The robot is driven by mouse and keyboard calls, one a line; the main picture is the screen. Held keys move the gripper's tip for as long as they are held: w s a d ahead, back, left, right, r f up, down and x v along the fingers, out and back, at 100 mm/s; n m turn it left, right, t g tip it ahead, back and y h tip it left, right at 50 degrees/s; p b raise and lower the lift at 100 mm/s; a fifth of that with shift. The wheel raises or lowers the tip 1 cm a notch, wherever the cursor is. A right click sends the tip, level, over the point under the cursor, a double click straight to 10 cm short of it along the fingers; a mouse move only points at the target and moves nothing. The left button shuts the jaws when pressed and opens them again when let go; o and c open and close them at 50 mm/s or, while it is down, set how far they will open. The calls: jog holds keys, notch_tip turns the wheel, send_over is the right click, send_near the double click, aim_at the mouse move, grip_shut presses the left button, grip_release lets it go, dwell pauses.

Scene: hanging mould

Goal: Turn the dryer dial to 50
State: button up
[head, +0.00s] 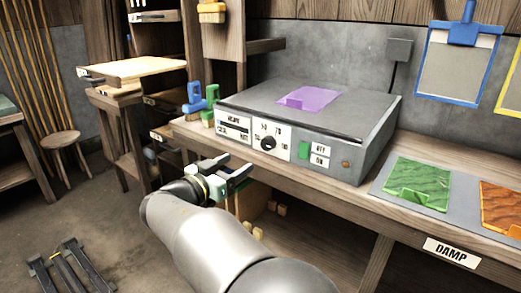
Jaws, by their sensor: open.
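The dryer (370,125) is a grey box on the wooden bench, with a purple sheet (312,97) on its top. Its dial (268,143) is a black round knob on a white panel on the front face. The marks around the dial are too small to read surely. My gripper (247,172) is open and empty in front of the dryer, below and left of the dial and apart from it. My arm comes up from the bottom of the picture.
A green switch (304,150) sits right of the dial. Blue and green clamps (200,102) stand at the dryer's left. Green (419,183) and orange (504,206) sheets lie on the right of the bench. The bench's front edge runs just below the dryer.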

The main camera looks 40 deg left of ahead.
aim_at(265, 145)
jog(key=w, duration=1.2)
jog(key=c, duration=1)
